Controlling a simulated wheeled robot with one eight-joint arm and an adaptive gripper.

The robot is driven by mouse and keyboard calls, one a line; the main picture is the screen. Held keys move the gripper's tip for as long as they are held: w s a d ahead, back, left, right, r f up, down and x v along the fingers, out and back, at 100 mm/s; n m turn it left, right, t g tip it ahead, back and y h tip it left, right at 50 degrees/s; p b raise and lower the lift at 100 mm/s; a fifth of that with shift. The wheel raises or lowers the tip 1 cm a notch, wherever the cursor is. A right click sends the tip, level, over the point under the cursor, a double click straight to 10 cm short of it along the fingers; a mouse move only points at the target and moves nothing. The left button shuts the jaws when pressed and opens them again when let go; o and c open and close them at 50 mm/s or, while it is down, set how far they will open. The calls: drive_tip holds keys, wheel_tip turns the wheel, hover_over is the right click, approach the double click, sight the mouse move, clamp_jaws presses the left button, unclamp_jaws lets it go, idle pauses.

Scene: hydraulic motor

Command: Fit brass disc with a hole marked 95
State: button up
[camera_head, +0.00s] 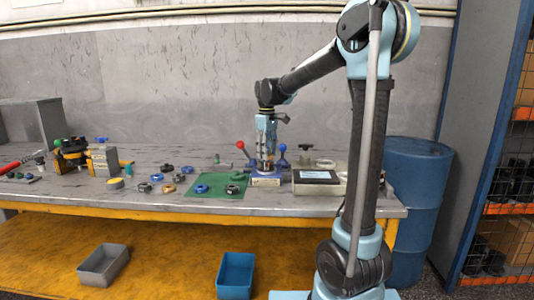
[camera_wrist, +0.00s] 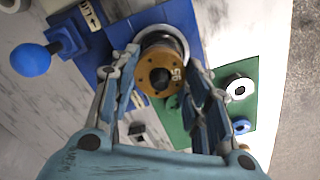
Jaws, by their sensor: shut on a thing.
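The brass disc (camera_wrist: 160,74), with a dark hole and the marking 95, sits between the two fingers of my gripper (camera_wrist: 166,88) in the wrist view. My gripper is shut on it. Behind the disc is a round silver-rimmed part (camera_wrist: 163,36) on a blue fixture (camera_wrist: 110,72); I cannot tell whether the disc touches it. In the head view my gripper (camera_head: 266,160) points down over the blue fixture (camera_head: 265,181) on the bench, and the disc is too small to make out.
A lever with a red knob (camera_head: 240,145) and one with a blue knob (camera_head: 283,147) flank the fixture closely. A green mat (camera_head: 215,179) with several ring parts lies to its left. A flat dark-topped box (camera_head: 318,177) stands to its right. More small parts lie farther left.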

drive_tip(key=shift+f, duration=0.45)
idle(0.4)
drive_tip(key=o, duration=1.7)
drive_tip(key=shift+r, duration=4.3)
